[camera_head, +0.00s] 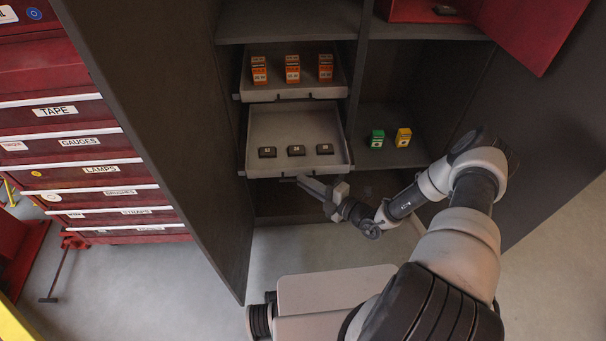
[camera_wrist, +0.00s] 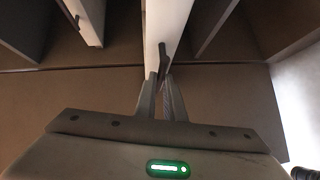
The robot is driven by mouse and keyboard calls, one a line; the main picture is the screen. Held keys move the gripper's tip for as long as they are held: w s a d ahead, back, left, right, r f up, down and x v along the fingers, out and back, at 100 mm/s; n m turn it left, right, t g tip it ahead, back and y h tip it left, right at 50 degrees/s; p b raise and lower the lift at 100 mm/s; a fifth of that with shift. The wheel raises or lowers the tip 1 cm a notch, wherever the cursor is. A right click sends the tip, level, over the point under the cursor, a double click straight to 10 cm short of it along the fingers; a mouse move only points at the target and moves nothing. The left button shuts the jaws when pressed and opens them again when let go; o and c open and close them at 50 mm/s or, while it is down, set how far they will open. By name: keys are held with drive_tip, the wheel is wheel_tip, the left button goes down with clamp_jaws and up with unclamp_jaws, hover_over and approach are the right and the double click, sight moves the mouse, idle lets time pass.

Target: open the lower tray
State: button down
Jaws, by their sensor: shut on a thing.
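The lower tray (camera_head: 270,121) is a light grey open tray in the left bay of the dark cabinet. It stands out beyond the tray above it, so much of its floor shows, with three small black boxes (camera_head: 296,150) in a row near its front. My gripper (camera_head: 303,179) is at the middle of the tray's front edge. In the wrist view its two fingers (camera_wrist: 162,78) are closed on the small dark handle (camera_wrist: 163,51) on the pale front of the tray.
The upper tray (camera_head: 262,93) holds three orange boxes (camera_head: 292,69). A cabinet door (camera_head: 170,110) stands open at left, beside red labelled drawers (camera_head: 80,142).

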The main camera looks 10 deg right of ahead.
drive_tip(key=s+p, duration=0.1)
drive_tip(key=s, duration=0.6)
drive_tip(key=c, duration=1.8)
unclamp_jaws()
drive_tip(key=shift+c, duration=0.2)
drive_tip(key=p+v, duration=0.1)
drive_tip(key=v, duration=1.6)
drive_tip(key=shift+s, duration=0.2)
